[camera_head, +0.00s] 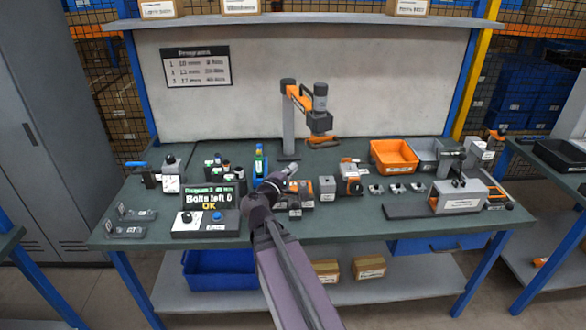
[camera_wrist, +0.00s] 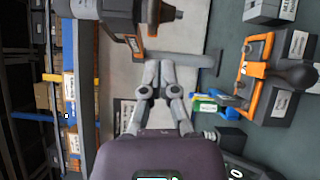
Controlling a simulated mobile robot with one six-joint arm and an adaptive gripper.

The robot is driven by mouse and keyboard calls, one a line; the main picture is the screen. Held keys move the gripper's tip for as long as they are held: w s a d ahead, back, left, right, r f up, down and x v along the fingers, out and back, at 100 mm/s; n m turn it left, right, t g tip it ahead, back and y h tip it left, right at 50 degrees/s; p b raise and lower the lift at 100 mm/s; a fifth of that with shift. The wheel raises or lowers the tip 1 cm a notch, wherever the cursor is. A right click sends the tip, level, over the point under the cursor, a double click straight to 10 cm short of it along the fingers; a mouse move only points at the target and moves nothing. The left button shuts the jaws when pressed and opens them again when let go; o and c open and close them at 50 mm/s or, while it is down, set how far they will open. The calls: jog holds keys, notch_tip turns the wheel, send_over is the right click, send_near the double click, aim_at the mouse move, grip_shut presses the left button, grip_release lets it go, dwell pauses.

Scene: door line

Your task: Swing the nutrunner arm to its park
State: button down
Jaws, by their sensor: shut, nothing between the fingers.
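The nutrunner arm (camera_head: 305,100) stands on a grey post (camera_head: 288,125) at the back middle of the bench. Its orange link reaches right from the post to a dark tool body (camera_head: 319,120) with an orange handle (camera_head: 322,142) below. In the wrist view, the orange and dark nutrunner arm (camera_wrist: 127,22) is at the top, beyond my fingers. My gripper (camera_head: 291,171) is in front of and below the nutrunner, apart from it. In the wrist view, my gripper (camera_wrist: 160,68) is shut and empty. A park for the nutrunner cannot be made out.
An orange bin (camera_head: 394,156), orange-grey fixture (camera_head: 350,180) and grey box (camera_head: 458,197) stand to the right. A shelf (camera_head: 300,18) spans above the bench (camera_head: 330,222).

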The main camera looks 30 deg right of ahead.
jog(key=s+a+f+m+g+y, duration=0.25)
jog(key=a+f+y, duration=0.2)
jog(key=f, duration=0.25)
jog(key=s+a+f+m+g+y, duration=0.1)
jog(key=a+f+m+g+y, duration=0.25)
jog(key=a+f, duration=0.3)
jog(key=s+a+f+y, duration=0.1)
jog(key=a+f+y, duration=0.1)
jog(key=a, duration=0.3)
jog(key=s+a+f+g+y, duration=0.1)
jog(key=s+a+y, duration=0.1)
jog(key=a, duration=0.4)
jog(key=s+a+f+g+y, duration=0.1)
jog(key=s+a+f+y, duration=0.1)
jog(key=a+y, duration=0.2)
jog(key=shift+a+f+m+y, duration=0.3)
jog(key=shift+a+f+m, duration=0.1)
jog(key=shift+a, duration=0.35)
jog(key=shift+d, duration=0.1)
